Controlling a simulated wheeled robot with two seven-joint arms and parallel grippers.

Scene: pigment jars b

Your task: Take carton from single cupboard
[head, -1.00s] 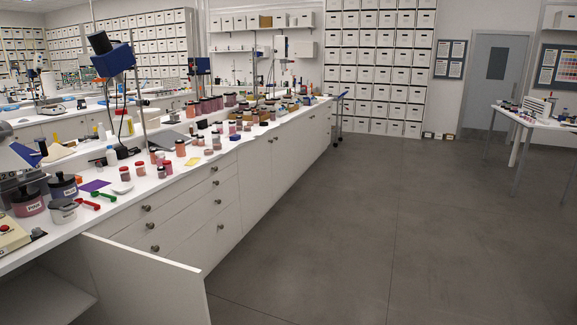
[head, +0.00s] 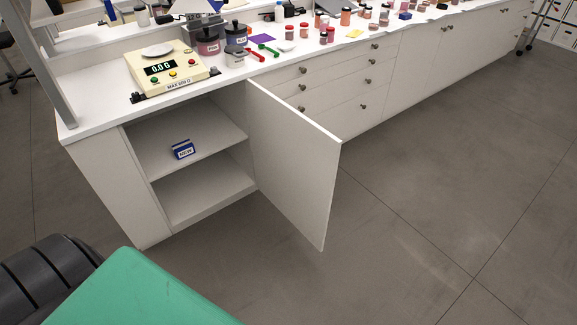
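The single cupboard (head: 135,180) stands at the near left end of the long white bench. Its door (head: 292,165) is swung open to the right. A small blue and white carton (head: 182,149) sits on the middle shelf inside, toward the front. The lower compartment (head: 205,190) looks empty. Neither gripper is in view. A green and dark grey part of my body fills the bottom left corner, apart from the cupboard.
On the bench top (head: 95,100) above the cupboard stand a scale (head: 163,70) and pigment jars (head: 207,40). The open door sticks out over the floor (head: 400,220). The floor in front and to the right is clear.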

